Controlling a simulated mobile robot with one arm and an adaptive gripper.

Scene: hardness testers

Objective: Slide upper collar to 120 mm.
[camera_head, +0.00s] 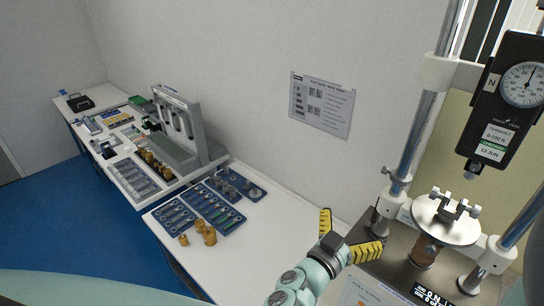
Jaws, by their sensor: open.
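A test stand with two steel columns (413,130) stands at the right. A pale sleeve (438,73) sits high on the left column. A small metal collar with a side knob (397,179) is lower on that column, just above a white block (391,201). Which of these is the upper collar, I cannot tell. No millimetre scale is readable. My gripper (346,238) is open and empty, its yellow-and-black fingers spread apart. It is left of the column's foot and below the collar in the picture, apart from both.
A black dial gauge (505,95) hangs at the upper right. A round plate with a fixture (446,220) is between the columns. Left of my gripper, the white bench (281,212) bears blue trays (212,208) and brass weights (206,232). A notice (321,105) is on the wall.

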